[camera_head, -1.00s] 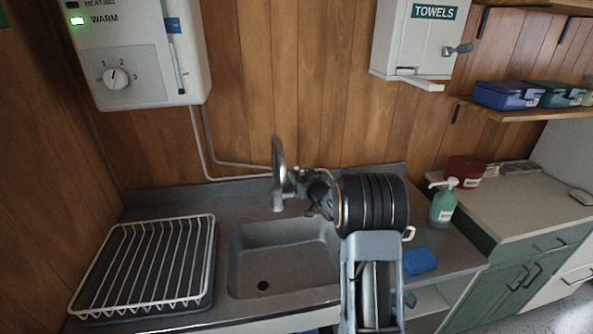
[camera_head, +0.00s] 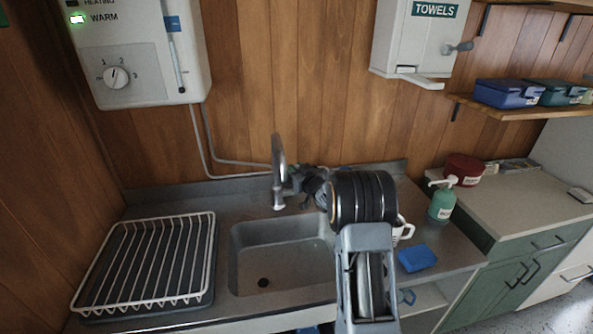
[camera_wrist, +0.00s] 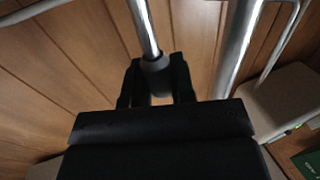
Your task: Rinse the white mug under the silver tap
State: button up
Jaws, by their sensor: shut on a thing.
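The silver tap (camera_head: 278,165) rises behind the sink (camera_head: 240,265), its spout curving down over the basin. The white mug (camera_head: 403,229) stands on the counter right of the sink, mostly hidden behind my arm. My gripper (camera_head: 303,178) is beside the tap's base, partly hidden by my wrist. In the wrist view my gripper (camera_wrist: 157,92) is shut on a silver rod with a grey collar (camera_wrist: 155,62), apparently the tap's lever. A second silver tube, apparently the spout (camera_wrist: 238,50), runs to its right. I see no clear water stream.
A white dish rack (camera_head: 212,250) stands left of the sink. A blue sponge (camera_head: 418,258) and a green soap bottle (camera_head: 442,203) are on the right. A heater (camera_head: 150,60) and towel dispenser (camera_head: 415,40) hang above. A red tin (camera_head: 464,168) sits farther right.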

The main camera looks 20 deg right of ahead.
grip_shut()
jog(key=shift+s+f+b, duration=0.2)
jog(key=shift+f+b, duration=0.1)
jog(key=shift+b, duration=0.8)
jog(key=s+t+b, duration=0.1)
jog(key=b, duration=0.2)
jog(key=shift+a, duration=0.1)
jog(key=shift+r, duration=0.25)
jog(key=o, duration=0.6)
grip_release()
jog(key=shift+o, duration=0.2)
jog(key=s+d+f+b, duration=0.1)
jog(key=s+b, duration=0.1)
jog(key=s, duration=1.1)
jog(key=shift+s+d+f, duration=0.3)
jog(key=shift+f, duration=0.05)
